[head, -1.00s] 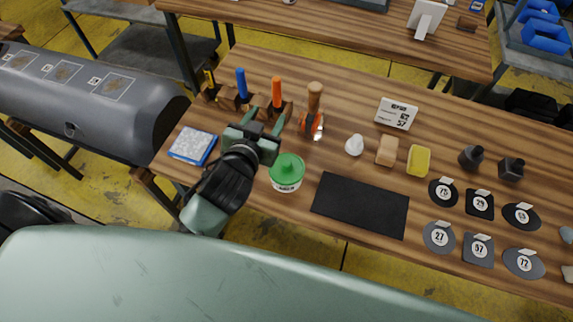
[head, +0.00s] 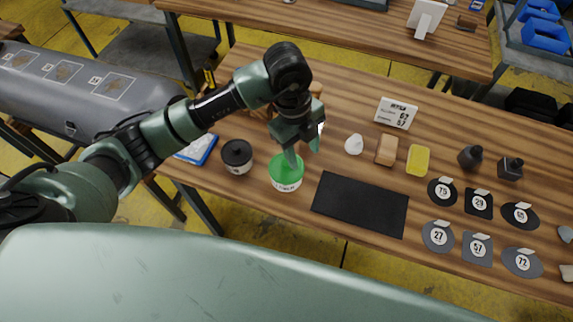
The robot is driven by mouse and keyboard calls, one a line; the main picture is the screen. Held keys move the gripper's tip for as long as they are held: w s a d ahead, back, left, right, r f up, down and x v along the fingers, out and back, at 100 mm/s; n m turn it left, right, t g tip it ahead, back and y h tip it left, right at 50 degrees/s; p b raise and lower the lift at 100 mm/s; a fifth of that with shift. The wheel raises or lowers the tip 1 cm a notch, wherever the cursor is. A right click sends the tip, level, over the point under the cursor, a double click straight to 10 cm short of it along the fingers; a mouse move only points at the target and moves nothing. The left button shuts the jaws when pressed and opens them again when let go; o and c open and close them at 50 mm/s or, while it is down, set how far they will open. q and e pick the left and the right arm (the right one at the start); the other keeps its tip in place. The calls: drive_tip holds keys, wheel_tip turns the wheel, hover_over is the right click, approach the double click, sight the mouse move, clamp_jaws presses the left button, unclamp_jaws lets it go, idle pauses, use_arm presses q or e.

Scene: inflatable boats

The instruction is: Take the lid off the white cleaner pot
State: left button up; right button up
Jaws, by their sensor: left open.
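A small white pot with a green lid (head: 287,180) stands on the wooden workbench, left of the black mat. A second white pot with a black lid (head: 237,157) stands just left of it. The labels are too small to read, so I cannot tell which is the cleaner pot. My left gripper (head: 303,155) points down, open, with its fingers above the back of the green lid. The fingers hide part of the lid, including its knob. I cannot tell if they touch it. My right gripper is not in view.
The black mat (head: 360,204) lies bare right of the pots. A white stone-like piece (head: 354,145), a tan block (head: 387,151), a yellow sponge (head: 418,161) and a sign (head: 396,113) stand behind it. Numbered dark patches (head: 479,204) lie at right. My arm hides most of the tool rack.

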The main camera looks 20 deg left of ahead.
sight(287, 163)
use_arm(q)
drive_tip(key=a+y, duration=0.1)
drive_tip(key=a, duration=0.1)
drive_tip(key=w+a+n+y, duration=0.1)
drive_tip(key=a, duration=0.1)
drive_tip(key=f+p, duration=0.1)
drive_tip(key=f, duration=0.1)
drive_tip(key=f+p, duration=0.1)
drive_tip(key=f, duration=0.1)
drive_tip(key=f+p, duration=0.1)
drive_tip(key=f, duration=0.2)
drive_tip(key=shift+s+a, duration=0.1)
drive_tip(key=shift+s, duration=0.15)
drive_tip(key=shift+f, duration=0.25)
clamp_jaws()
